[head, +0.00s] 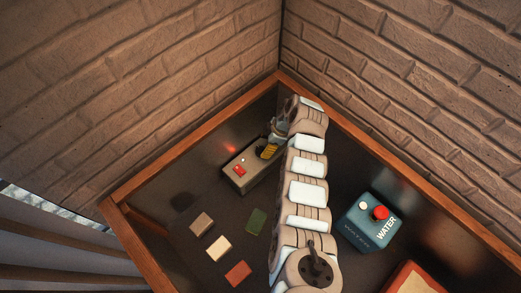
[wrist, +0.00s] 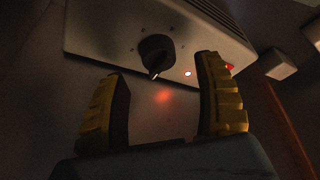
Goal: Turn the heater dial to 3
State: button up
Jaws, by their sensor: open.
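The heater (head: 237,181) is a grey box near the back corner of the table in the head view, with a red switch on it. In the wrist view the heater panel (wrist: 100,35) fills the top, with a black dial (wrist: 157,48). The dial's white mark points down and slightly left in the picture; the scale marks around it are too small to read. My gripper (wrist: 162,75) is open, its two yellow-and-black fingers apart with the dial ahead between their tips, not visibly touching it. In the head view my gripper (head: 268,151) is over the heater, hiding the dial.
A blue water box (head: 367,222) with a red button stands right of my arm. Several small coloured blocks, including a green one (head: 256,221), lie in front of the heater. A wooden rim (head: 190,143) and brick walls enclose the back corner. A red-edged object (head: 412,280) is at lower right.

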aim_at(262, 149)
jog(key=shift+b+x, duration=0.55)
jog(key=shift+x, duration=1.7)
jog(key=shift+w, duration=0.1)
jog(key=shift+c, duration=0.3)
jog(key=c, duration=1.1)
